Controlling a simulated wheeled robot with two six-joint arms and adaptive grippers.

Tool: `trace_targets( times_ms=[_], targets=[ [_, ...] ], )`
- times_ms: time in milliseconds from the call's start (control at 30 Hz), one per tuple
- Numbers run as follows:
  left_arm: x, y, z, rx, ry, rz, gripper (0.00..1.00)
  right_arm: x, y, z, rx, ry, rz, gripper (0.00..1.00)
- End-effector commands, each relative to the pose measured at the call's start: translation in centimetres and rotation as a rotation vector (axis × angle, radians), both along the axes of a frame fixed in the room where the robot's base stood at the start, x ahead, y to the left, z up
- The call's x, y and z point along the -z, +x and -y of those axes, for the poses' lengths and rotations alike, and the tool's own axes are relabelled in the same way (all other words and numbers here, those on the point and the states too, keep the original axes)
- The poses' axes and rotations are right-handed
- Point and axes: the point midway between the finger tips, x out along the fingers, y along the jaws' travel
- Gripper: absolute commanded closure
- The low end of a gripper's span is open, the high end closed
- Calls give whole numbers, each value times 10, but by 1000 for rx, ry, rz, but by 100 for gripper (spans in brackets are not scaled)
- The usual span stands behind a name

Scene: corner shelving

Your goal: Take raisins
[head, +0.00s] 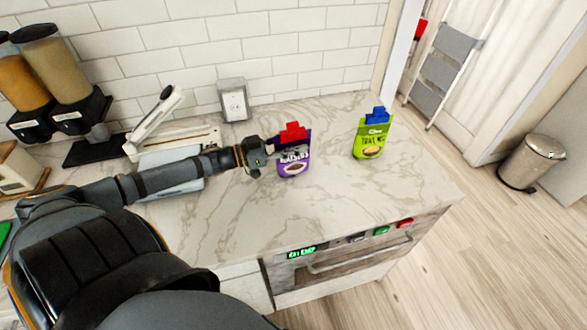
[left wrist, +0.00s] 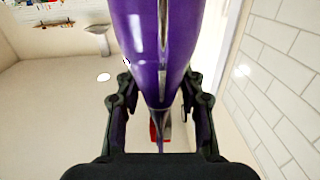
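The raisins bag (head: 293,164) is purple with a red clip on top and stands upright on the marble counter. My left gripper (head: 272,157) is at its left side, at about mid height. In the left wrist view the purple bag (left wrist: 160,45) shows edge-on between the two fingers (left wrist: 160,92). The fingertips are very close to its sides, and I cannot tell whether they press on it. Part of the red clip shows low between the fingers. My right gripper is not in view.
A green trail mix bag (head: 371,139) with a blue clip stands to the right on the counter (head: 345,195). A white outlet box (head: 233,100) is by the tiled wall. The front right counter is clear.

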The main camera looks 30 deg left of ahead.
Motion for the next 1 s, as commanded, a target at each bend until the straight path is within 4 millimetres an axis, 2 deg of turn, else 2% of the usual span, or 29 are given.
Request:
trace_targets(
  times_ms=[167, 467, 1000],
  targets=[
    [-1, 0, 0, -1, 0, -1, 61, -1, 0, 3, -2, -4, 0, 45],
    [-1, 0, 0, -1, 1, -1, 100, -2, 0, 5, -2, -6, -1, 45],
    [-1, 0, 0, -1, 1, -2, 100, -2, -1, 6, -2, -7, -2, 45]
  ],
)
